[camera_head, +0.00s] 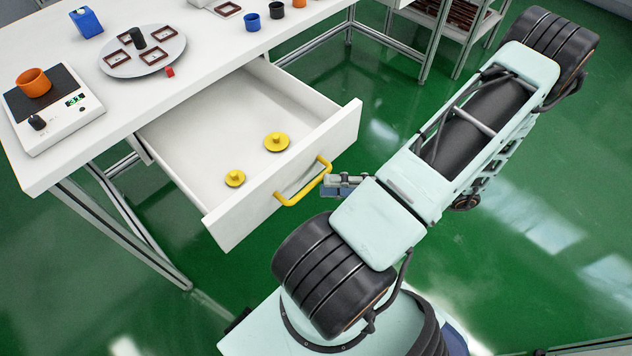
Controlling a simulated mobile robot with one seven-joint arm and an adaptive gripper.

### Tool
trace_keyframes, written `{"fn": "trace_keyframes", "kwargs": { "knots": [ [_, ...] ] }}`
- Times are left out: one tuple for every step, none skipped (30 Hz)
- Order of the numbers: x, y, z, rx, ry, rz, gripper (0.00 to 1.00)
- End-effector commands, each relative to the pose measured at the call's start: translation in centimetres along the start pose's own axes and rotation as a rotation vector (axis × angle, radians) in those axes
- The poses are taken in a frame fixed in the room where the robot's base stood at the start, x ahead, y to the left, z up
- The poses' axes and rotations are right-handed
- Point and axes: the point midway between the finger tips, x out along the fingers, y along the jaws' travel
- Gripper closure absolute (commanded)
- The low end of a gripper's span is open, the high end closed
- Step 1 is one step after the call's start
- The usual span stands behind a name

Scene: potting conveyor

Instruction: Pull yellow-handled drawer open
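The drawer (235,220) under the white table stands pulled out, its white inside in plain view. Its yellow handle (309,187) is a bent bar on the front panel. Two yellow knobbed discs lie on the drawer floor, a larger one (277,142) and a smaller one (235,178). My gripper (333,184) is just right of the handle, close to its right end. My arm hides part of the gripper. I cannot tell whether its fingers touch the handle or how far apart they are.
On the white table (205,75) are a scale (62,133) with an orange pot (33,82), a round plate (168,60) with brown frames, a blue block (86,22) and small pots at the back. Metal table legs stand left of the drawer. Green floor is open at lower left.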

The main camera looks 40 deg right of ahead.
Motion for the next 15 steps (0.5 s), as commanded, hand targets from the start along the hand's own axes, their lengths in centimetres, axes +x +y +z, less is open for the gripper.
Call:
{"fn": "trace_keyframes", "kwargs": {
  "knots": [
    [-1.2,0.1,-0.1,-0.003,0.003,0.002,0.75],
    [-1.9,0.1,-0.1,-0.002,0.003,0.003,0.75],
    [-2.7,0.1,0.0,-0.001,0.002,0.002,0.75],
    [-3.2,0.1,-0.1,-0.002,0.002,0.001,0.75],
    [-3.8,0.1,-0.1,-0.002,0.002,0.001,0.75],
    [-4.4,0.0,0.0,-0.002,0.002,0.000,0.75],
    [-4.9,0.1,0.0,-0.002,0.001,0.002,0.75],
    [-5.3,0.0,0.0,-0.001,0.001,0.001,0.75],
    [-5.7,0.0,0.0,-0.001,0.000,0.000,0.75],
    [-6.0,0.0,-0.1,-0.001,0.000,0.000,0.75],
    [-6.3,0.0,0.0,0.000,0.001,0.000,0.75],
    [-6.5,0.0,0.0,0.000,0.001,0.000,0.75],
    [-6.7,0.0,0.0,-0.001,0.001,0.000,0.75],
    [-6.8,0.0,0.0,-0.001,0.001,0.000,0.75],
    [-6.9,0.0,0.0,0.000,0.001,-0.001,0.75]
  ]
}}
